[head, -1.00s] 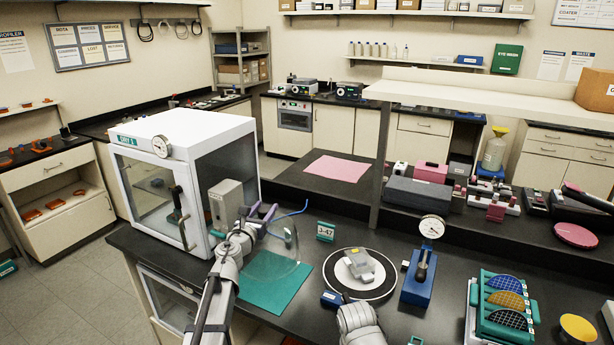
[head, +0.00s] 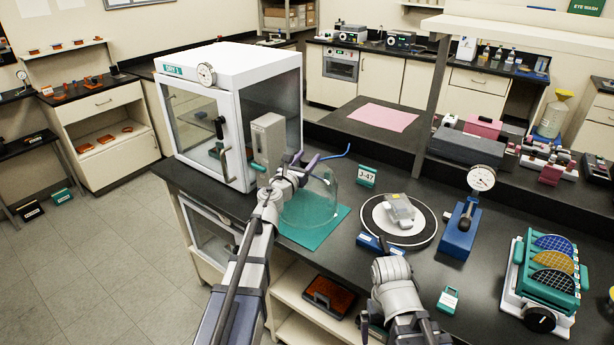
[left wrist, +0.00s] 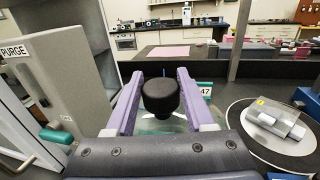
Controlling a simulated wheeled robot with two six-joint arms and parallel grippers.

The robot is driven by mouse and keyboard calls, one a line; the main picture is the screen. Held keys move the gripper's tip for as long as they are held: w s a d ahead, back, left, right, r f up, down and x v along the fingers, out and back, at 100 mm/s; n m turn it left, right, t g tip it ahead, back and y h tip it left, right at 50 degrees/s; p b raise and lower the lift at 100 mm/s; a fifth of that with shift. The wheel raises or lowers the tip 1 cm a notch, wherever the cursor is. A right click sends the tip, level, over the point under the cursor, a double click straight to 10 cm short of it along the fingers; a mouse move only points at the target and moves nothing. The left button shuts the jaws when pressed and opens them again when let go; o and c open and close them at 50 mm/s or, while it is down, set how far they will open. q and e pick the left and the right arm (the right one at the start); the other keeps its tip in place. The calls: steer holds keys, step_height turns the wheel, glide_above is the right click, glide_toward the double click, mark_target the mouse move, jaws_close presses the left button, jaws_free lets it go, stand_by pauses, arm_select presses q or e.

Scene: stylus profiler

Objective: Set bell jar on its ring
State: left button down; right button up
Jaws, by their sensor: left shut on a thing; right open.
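The clear bell jar (head: 312,203) is over the teal mat (head: 341,219) in the head view; I cannot tell whether its rim touches the mat. My left gripper (head: 293,172) is shut on its black knob, which shows between the purple fingers in the left wrist view (left wrist: 160,97). The ring (head: 431,231) is a dark band around a white disc, right of the jar. A grey block-shaped piece (head: 400,208) sits inside it; it also shows in the left wrist view (left wrist: 275,122). My right arm is in front of the ring; its fingers are hidden.
A white dry cabinet (head: 240,130) with a grey purge box (head: 267,142) stands left of the jar. A J-47 tag (head: 366,176) stands behind, between mat and ring. A blue dial gauge stand (head: 461,232) and a wafer rack (head: 546,270) are to the right.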

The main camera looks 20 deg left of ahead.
arm_select(q)
step_height(320, 180, down, 4)
steer(key=b, duration=0.3)
steer(key=shift+r+b, duration=0.2)
steer(key=shift+b, duration=0.15)
steer(key=shift+f, duration=0.15)
steer(key=shift+c, duration=1.3)
jaws_free()
